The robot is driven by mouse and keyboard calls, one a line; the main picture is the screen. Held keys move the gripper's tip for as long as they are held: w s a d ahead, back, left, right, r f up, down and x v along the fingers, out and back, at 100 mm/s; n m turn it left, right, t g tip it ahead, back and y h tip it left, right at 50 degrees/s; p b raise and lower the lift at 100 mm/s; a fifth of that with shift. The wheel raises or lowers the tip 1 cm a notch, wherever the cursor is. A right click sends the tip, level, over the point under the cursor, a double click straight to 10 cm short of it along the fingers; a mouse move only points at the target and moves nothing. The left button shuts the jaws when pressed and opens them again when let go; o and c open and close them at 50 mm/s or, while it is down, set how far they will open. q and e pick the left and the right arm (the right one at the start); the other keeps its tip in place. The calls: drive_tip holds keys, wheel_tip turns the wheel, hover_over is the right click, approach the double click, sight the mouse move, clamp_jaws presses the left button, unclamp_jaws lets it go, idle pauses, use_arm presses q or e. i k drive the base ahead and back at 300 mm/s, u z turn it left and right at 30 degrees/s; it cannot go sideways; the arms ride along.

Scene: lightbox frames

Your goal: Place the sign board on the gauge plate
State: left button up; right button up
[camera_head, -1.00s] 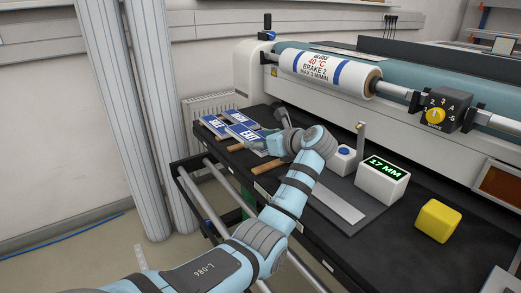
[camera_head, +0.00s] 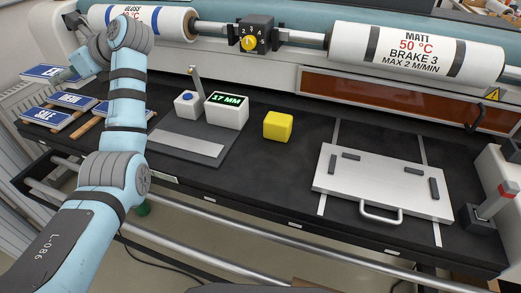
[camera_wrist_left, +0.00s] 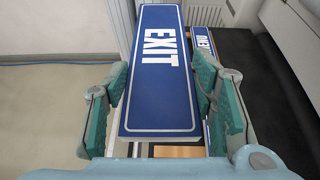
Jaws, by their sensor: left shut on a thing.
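My left gripper (camera_head: 81,69) is at the far left of the head view. It is shut on a blue sign board (camera_head: 45,73) with white lettering. In the left wrist view the board (camera_wrist_left: 158,75) reads EXIT and lies between the green finger pads (camera_wrist_left: 162,110). The gauge plate (camera_head: 182,145) is a bare pale metal strip on a dark grey base, right of my left forearm. The gauge's white box behind it (camera_head: 228,111) shows 17 MM. The held board is left of the plate and apart from it. My right gripper is not in view.
Other blue signs, one reading SALE (camera_head: 47,116), lie at the left on wooden strips. A yellow block (camera_head: 278,126) stands right of the gauge. A metal plate with a handle (camera_head: 383,185) lies further right. Rollers run along the back. Black bench is clear around the block.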

sight(183, 142)
drive_tip(key=k, duration=0.9)
drive_tip(key=z, duration=3.75)
drive_tip(key=k, duration=2.35)
drive_tip(key=u, duration=0.75)
